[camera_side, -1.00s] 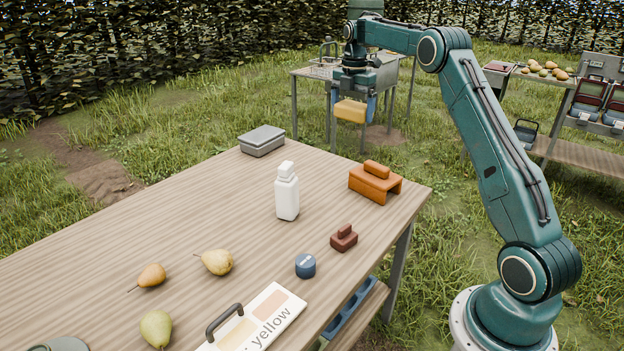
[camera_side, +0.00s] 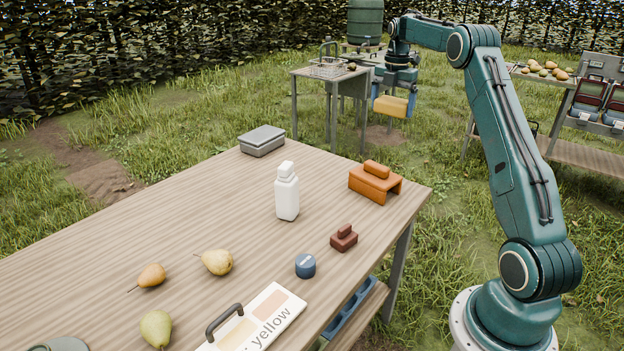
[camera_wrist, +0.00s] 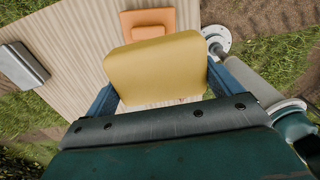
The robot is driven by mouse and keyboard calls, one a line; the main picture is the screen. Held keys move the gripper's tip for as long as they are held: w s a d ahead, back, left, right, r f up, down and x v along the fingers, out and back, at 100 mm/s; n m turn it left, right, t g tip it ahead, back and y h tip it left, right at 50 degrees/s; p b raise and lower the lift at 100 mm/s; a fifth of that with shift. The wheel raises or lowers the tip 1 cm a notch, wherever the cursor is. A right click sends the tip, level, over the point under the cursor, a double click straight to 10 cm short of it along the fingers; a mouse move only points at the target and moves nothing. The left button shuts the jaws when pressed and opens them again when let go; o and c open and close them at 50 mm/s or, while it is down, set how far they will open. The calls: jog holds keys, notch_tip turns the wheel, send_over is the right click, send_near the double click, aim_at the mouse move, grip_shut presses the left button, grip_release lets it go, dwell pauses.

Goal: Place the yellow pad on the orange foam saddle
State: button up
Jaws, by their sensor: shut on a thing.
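My gripper (camera_side: 394,101) is shut on the yellow pad (camera_side: 391,106), which hangs between its blue fingers in the air beyond the far right edge of the table. In the wrist view the yellow pad (camera_wrist: 155,68) fills the space between the fingers. Pad and saddle are well apart.
On the wooden table (camera_side: 190,225) stand a white bottle (camera_side: 287,192), a grey box (camera_side: 262,140), a dark red block (camera_side: 344,238), a blue round container (camera_side: 305,266), several pears (camera_side: 217,262) and a board labelled yellow (camera_side: 262,315). A side table (camera_side: 312,72) stands behind.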

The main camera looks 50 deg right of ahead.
send_over(384, 169)
notch_tip(384, 169, down, 14)
jog(key=shift+d+r, duration=0.1)
jog(key=shift+r, duration=0.1)
jog(key=shift+f, duration=0.1)
jog(key=shift+f, duration=2.05)
jog(key=shift+f, duration=0.1)
jog(key=o, duration=0.7)
notch_tip(384, 169, up, 12)
jog(key=shift+r, duration=0.15)
